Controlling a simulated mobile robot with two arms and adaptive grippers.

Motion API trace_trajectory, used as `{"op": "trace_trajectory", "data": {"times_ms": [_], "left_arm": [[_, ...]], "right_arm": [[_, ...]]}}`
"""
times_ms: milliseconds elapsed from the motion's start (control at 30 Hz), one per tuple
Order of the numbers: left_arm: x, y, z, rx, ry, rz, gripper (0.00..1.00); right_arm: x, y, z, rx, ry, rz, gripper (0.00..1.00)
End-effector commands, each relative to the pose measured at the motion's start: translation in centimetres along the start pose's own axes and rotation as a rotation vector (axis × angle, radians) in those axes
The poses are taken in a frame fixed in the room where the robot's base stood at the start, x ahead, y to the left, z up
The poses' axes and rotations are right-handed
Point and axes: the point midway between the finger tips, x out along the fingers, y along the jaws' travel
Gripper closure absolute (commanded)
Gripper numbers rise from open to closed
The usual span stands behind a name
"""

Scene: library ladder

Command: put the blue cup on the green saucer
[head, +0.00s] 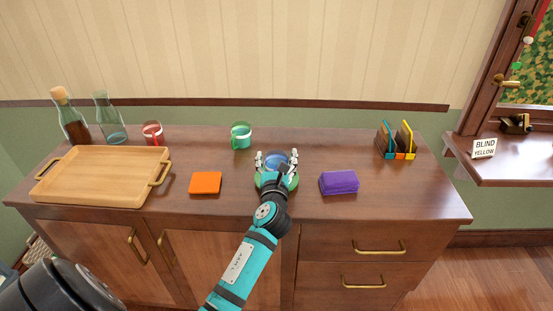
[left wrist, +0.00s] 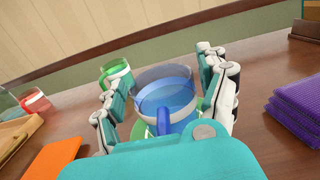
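The blue cup (head: 275,161) is on the sideboard, between the fingers of my left gripper (head: 276,163). In the left wrist view the cup (left wrist: 165,95) is upright, its handle toward me. The green saucer (head: 291,183) shows under and around the cup, partly hidden by my gripper; its edge also shows in the left wrist view (left wrist: 140,131). The cup appears to stand on the saucer, though its base is hidden. My left gripper's fingers (left wrist: 165,98) are spread on both sides of the cup, with a gap at the left. My right gripper is out of view.
A green cup (head: 241,136) stands behind left, and a red cup (head: 152,133) farther left. An orange cloth (head: 205,182) and purple cloth (head: 339,182) lie either side of my gripper. A wooden tray (head: 90,176), bottle (head: 70,120), carafe (head: 110,118) and letter rack (head: 396,142) stand farther out.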

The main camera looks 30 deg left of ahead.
Motion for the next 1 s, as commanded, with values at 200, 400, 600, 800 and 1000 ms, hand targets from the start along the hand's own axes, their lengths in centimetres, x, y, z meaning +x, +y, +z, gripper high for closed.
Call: {"op": "trace_trajectory", "data": {"times_ms": [200,400,600,800,1000], "left_arm": [[0.0,0.0,0.0,0.000,0.000,0.000,0.19],[-0.7,0.0,0.2,0.000,0.000,-0.001,0.19],[-4.5,0.0,0.1,0.000,0.002,-0.002,0.19],[-8.7,0.0,0.2,-0.002,0.001,-0.001,0.19],[-11.4,0.0,0.2,0.000,0.001,0.000,0.19]], "right_arm": [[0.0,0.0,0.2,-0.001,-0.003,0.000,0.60],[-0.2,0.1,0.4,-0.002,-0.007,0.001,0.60],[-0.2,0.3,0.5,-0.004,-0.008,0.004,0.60],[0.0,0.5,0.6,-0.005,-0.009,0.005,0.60],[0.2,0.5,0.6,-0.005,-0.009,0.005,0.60]]}}
